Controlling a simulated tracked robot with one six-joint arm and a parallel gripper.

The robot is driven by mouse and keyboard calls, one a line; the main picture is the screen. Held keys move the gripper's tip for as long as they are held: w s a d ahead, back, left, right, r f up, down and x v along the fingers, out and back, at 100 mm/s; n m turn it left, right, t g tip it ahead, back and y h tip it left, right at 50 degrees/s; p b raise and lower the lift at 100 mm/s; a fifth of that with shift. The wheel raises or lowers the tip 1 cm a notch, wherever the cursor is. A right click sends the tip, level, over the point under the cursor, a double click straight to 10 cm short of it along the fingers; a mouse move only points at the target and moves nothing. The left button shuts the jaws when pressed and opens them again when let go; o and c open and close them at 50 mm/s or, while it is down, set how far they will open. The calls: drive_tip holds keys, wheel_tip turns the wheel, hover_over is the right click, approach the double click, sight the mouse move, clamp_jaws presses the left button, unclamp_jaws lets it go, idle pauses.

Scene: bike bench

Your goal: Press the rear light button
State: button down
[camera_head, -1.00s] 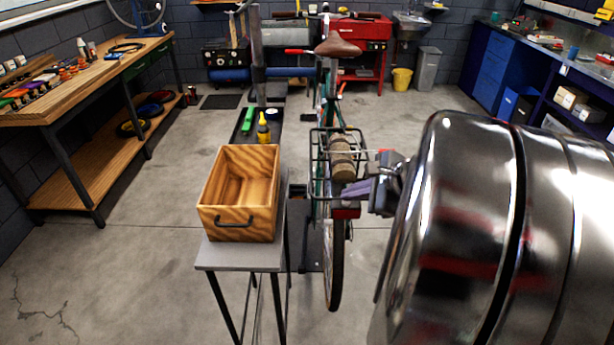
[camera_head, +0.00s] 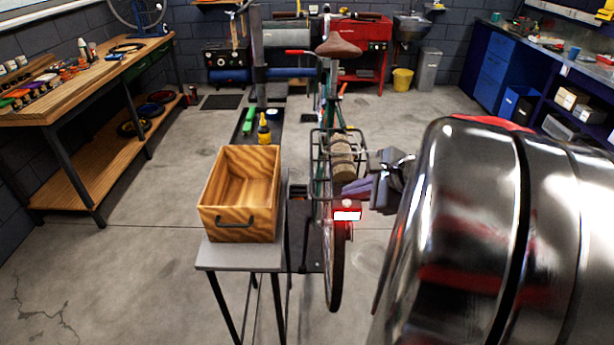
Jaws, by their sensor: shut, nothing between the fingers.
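The rear light (camera_head: 347,215) sits at the back of the bike, under the rear rack (camera_head: 322,180). It glows bright white and red. A small pale knob (camera_head: 347,203) shows on top of it, which looks like its button. My gripper (camera_head: 352,191) comes in from the right with its fingers shut and empty. The fingertips are just above and to the right of the light, beside the rack. A small gap seems to show between them and the knob, but I cannot tell the depth.
A rolled bundle (camera_head: 342,160) lies on the rack. A wooden box (camera_head: 238,195) stands on a small grey stand (camera_head: 240,257) left of the bike. The bike's saddle (camera_head: 338,46) is further forward. My arm blocks the right side; open floor lies behind the bike.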

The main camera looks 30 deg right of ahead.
sight(351, 207)
wheel_tip(351, 207, up, 6)
idle(1.0)
